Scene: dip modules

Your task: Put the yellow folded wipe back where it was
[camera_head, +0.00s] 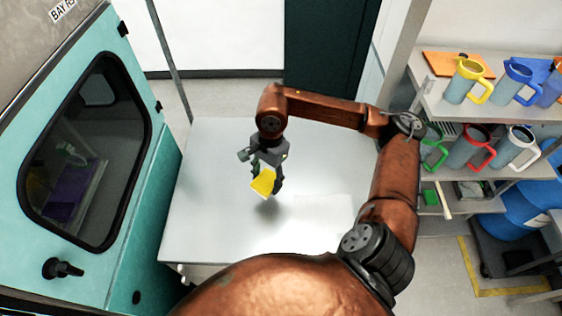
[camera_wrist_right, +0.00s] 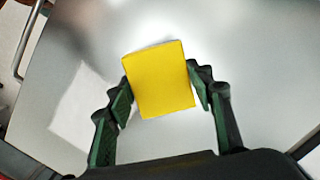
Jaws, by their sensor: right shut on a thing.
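The yellow folded wipe (camera_head: 263,182) is held by my right gripper (camera_head: 264,180) above the grey table. In the right wrist view the wipe (camera_wrist_right: 160,80) fills the gap between the two green-padded fingers (camera_wrist_right: 160,97), with a finger against each side edge. It is tilted a little. In the head view a shadow on the table below suggests the wipe is clear of the surface. My left gripper does not show in either view.
The table (camera_head: 215,220) is otherwise bare. A teal cabinet (camera_head: 160,190) with a dark window stands at the left. At the right, shelves (camera_head: 430,95) hold several mugs with coloured handles, with a blue drum (camera_head: 525,215) below.

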